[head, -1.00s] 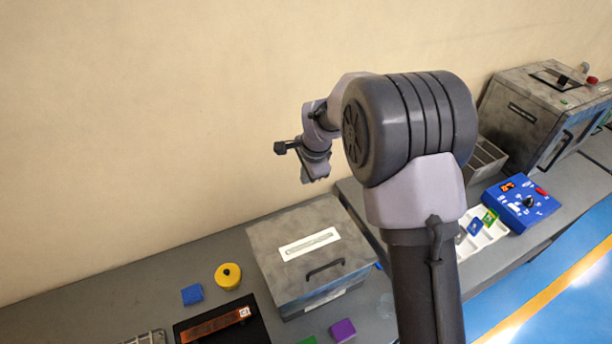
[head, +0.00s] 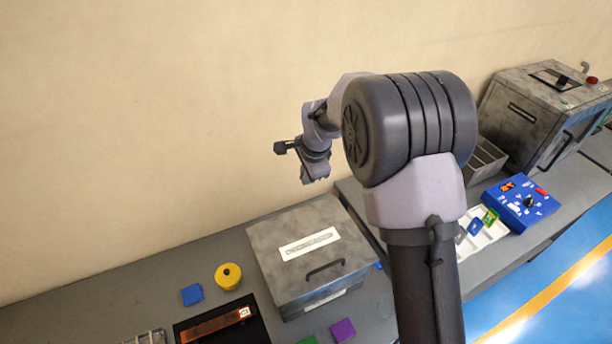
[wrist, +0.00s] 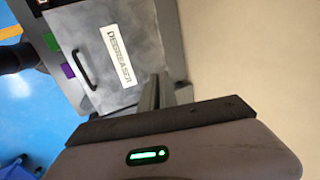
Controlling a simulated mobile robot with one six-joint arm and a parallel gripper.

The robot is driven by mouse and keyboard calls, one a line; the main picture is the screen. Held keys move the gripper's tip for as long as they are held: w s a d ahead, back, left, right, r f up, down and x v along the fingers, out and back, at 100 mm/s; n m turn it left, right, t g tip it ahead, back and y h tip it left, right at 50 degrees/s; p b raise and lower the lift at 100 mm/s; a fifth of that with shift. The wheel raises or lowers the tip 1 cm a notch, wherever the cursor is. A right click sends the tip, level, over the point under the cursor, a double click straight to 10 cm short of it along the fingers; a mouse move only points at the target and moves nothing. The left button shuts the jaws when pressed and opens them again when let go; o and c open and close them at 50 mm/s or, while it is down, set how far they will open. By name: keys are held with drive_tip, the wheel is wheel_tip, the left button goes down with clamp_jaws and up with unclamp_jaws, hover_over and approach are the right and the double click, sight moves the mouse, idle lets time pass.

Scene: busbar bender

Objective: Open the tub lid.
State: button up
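The tub is a grey metal box (head: 325,300) on the bench, with its lid (head: 285,240) lying flat and shut on top. The lid carries a white label and a dark bar handle (head: 326,268) near its front edge. In the wrist view the lid (wrist: 150,28) shows at the upper left, its label (wrist: 118,57) reading "DEGREASER", with the handle (wrist: 83,72) on its left side. My gripper (head: 316,178) hangs above and behind the tub, clear of it. In the wrist view its fingers (wrist: 158,88) are close together with nothing between them.
Left of the tub are a yellow round container (head: 228,277), a blue block (head: 192,294) and a black tray (head: 185,334) with a copper bar. A purple block (head: 343,330) lies in front. A blue control box (head: 520,203) and a grey machine (head: 540,115) stand at right. The wall is behind.

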drive_tip(key=o, duration=0.5)
drive_tip(key=b+v, duration=0.1)
drive_tip(key=v, duration=1.6)
drive_tip(key=shift+s+r, duration=0.1)
drive_tip(key=shift+r, duration=0.15)
